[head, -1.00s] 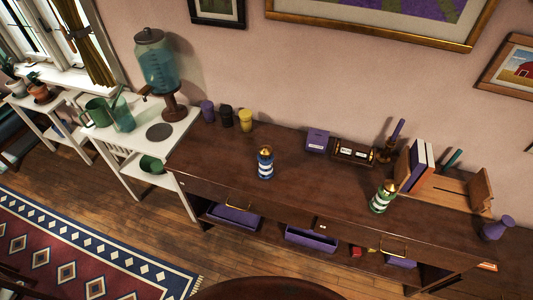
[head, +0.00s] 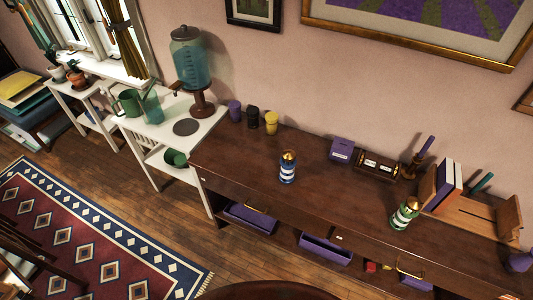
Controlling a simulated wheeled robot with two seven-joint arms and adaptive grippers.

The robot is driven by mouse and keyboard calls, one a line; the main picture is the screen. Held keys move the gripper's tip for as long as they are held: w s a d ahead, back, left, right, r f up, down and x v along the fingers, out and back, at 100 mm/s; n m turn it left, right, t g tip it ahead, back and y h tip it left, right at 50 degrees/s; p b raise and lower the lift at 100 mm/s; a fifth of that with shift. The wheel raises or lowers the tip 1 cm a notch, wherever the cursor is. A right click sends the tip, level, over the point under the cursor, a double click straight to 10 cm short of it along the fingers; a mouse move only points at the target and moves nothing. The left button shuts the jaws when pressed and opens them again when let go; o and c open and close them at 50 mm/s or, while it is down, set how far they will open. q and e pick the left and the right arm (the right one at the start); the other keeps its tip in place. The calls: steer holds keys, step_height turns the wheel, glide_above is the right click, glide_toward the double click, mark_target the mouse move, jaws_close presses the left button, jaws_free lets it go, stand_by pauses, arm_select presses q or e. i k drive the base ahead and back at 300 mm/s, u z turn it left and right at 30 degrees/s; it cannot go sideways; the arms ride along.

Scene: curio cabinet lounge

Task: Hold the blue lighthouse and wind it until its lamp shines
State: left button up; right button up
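The blue lighthouse (head: 288,168), with blue and white bands and a gold top, stands upright on the dark wooden sideboard (head: 240,165), left of its middle. I cannot make out any light from its lamp. A similar green-and-white lighthouse (head: 404,214) with a gold top stands further right, near the front edge. Neither of my grippers shows in the head view.
Purple, black and yellow cups (head: 253,118) stand at the back left. A purple box (head: 342,151), a dark case (head: 377,166) and a book rack (head: 468,212) line the back right. A glass dispenser (head: 190,62) stands on the white table (head: 205,122). The wood around the blue lighthouse is clear.

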mark_target(288, 155)
steer(key=u, duration=0.7)
steer(key=i, duration=1.1)
steer(key=z, duration=0.65)
